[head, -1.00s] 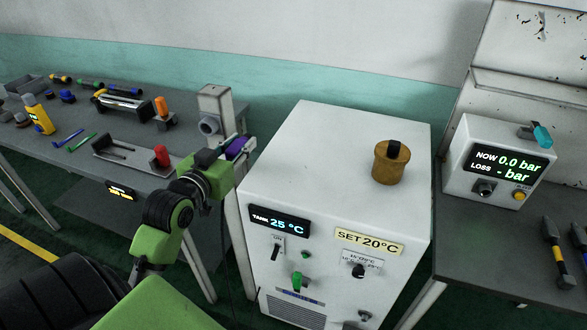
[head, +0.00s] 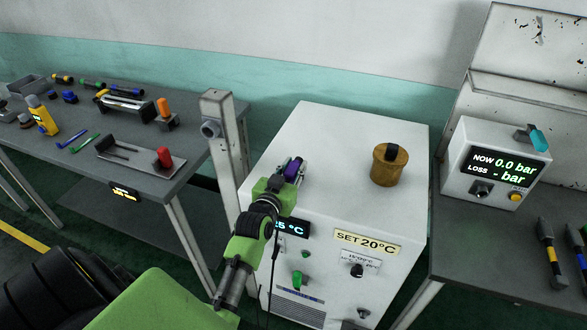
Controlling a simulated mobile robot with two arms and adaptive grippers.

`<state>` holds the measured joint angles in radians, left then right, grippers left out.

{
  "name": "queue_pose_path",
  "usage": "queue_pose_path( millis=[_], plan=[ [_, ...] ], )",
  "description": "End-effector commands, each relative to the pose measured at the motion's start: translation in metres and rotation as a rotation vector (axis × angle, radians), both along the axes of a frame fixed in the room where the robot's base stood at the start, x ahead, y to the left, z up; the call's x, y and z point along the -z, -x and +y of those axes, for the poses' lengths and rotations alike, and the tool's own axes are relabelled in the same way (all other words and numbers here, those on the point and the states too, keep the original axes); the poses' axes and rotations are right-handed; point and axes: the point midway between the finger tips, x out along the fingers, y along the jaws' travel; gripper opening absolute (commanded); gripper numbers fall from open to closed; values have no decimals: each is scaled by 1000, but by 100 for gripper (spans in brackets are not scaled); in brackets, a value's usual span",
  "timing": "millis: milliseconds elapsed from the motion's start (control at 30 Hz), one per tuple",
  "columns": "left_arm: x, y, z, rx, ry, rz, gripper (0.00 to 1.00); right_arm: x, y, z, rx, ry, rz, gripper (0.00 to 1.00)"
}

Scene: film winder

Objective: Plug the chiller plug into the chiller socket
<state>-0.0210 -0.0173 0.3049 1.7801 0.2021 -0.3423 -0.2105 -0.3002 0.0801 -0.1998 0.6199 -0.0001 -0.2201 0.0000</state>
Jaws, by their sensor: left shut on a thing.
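My left gripper (head: 288,178) is shut on a purple piece, which I take to be the chiller plug (head: 294,168). It is above the front left part of the white chiller's top (head: 335,140); whether it touches the top I cannot tell. The fingers hide part of the plug, and a thin dark cable (head: 274,245) hangs below. A grey post (head: 217,104) stands left of the chiller, with a round grey fitting (head: 210,129) on its face that looks like the socket. The plug is apart from it, to its right. My right gripper is not in view.
A brown cylindrical pot with a dark knob (head: 390,166) stands on the chiller's right side. The left bench (head: 75,165) holds several tools and fixtures. A gauge box (head: 493,160) sits on the right bench. The middle of the chiller top is clear.

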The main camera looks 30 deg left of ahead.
Motion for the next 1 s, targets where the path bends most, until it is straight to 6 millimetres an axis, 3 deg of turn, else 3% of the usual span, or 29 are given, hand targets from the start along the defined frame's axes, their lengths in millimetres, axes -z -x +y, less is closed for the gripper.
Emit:
queue_pose_path(
  millis=[100,533,567,600,633,1000],
  plan=[
    [5,0,0,0,-2,1,1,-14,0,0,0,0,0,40],
    [15,1,1,-1,-1,-1,1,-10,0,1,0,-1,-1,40],
    [15,1,1,-1,-1,0,26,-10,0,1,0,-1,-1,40],
    [14,1,1,-1,-1,0,37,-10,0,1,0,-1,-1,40],
    [14,1,1,-1,-1,0,41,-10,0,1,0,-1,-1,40],
    [15,1,1,-1,-1,-1,41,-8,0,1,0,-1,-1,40]
  ],
)
